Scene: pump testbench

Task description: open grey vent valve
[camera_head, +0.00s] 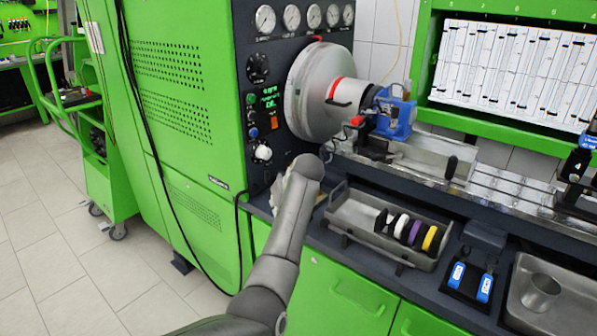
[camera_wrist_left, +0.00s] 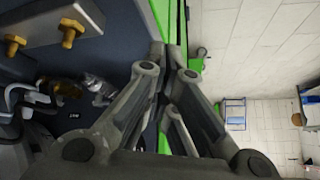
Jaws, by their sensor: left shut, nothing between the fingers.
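My left arm (camera_head: 275,255) reaches in toward the testbench's dark control panel in the head view; its hand hides its own fingers there. In the left wrist view my left gripper (camera_wrist_left: 170,60) is shut and empty, its fingertips together near the bench's green edge. A small silver-grey fitting (camera_wrist_left: 98,86) sits on the dark surface left of the fingers, apart from them. It may be the grey vent valve, but I cannot tell for sure. My arm hides part of the lower panel in the head view. My right gripper is not in view.
Brass fittings (camera_wrist_left: 70,32) stick out at the upper left of the wrist view. In the head view a grey tray (camera_head: 365,246) with coloured rings lies right of my arm. A large round metal housing (camera_head: 318,92) stands above. Free floor (camera_head: 60,260) lies left.

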